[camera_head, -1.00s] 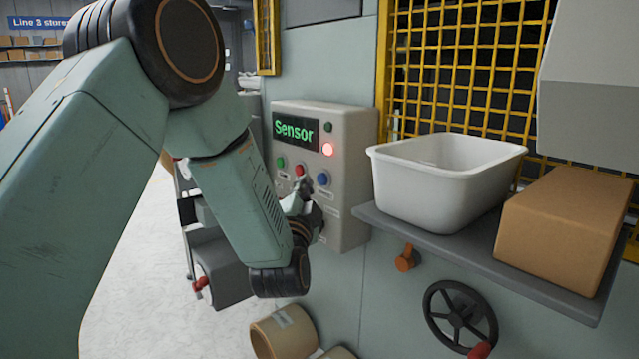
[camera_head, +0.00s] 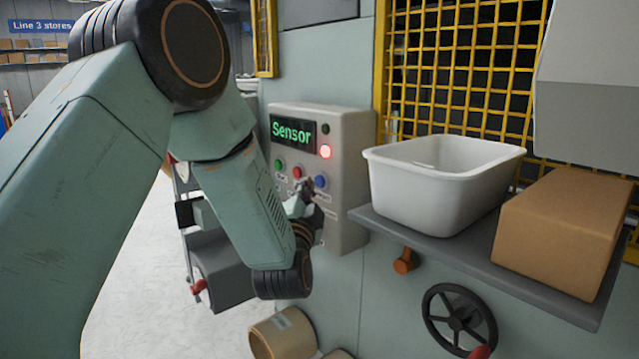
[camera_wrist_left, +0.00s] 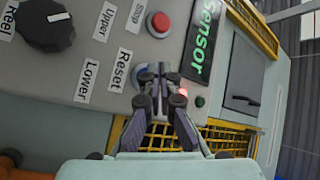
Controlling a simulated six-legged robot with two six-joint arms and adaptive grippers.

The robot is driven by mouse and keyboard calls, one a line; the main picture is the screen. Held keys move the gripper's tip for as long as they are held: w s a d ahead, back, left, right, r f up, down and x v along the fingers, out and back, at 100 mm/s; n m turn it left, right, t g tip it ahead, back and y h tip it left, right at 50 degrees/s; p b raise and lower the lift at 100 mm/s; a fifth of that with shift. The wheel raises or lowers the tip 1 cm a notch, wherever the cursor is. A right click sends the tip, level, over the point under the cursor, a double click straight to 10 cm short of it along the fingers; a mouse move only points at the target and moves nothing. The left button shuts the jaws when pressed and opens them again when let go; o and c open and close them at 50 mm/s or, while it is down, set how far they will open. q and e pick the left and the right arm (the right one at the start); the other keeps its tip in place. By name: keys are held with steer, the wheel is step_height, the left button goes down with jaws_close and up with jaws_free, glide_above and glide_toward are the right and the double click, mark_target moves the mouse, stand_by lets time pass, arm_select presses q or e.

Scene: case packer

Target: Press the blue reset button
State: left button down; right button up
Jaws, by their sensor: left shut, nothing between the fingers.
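The blue reset button (camera_head: 321,181) is on the front of the grey control panel (camera_head: 345,200), right of the red stop button (camera_head: 297,172). My left gripper (camera_head: 307,187) is shut and empty, its tips close to the panel just left of and below the blue button. In the left wrist view, the shut fingertips (camera_wrist_left: 159,72) lie over the blue button (camera_wrist_left: 143,76), which is partly hidden beside the "Reset" label (camera_wrist_left: 119,71). I cannot tell whether the tips touch it. My right gripper is not in view.
The panel display (camera_head: 292,132) reads "Sensor", with a lit red lamp (camera_head: 325,151) beside it. A white tub (camera_head: 440,190) and a cardboard box (camera_head: 560,225) stand on a shelf right of the panel. An orange knob (camera_head: 403,262) and a handwheel (camera_head: 458,318) are below.

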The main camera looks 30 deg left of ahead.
arm_select(q)
steer(key=shift+w+d+r, duration=0.15)
steer(key=shift+d+r, duration=0.05)
steer(key=shift+d, duration=0.1)
stand_by(0.5)
steer(key=shift+w+a+f, duration=0.15)
steer(key=shift+w, duration=0.05)
stand_by(0.4)
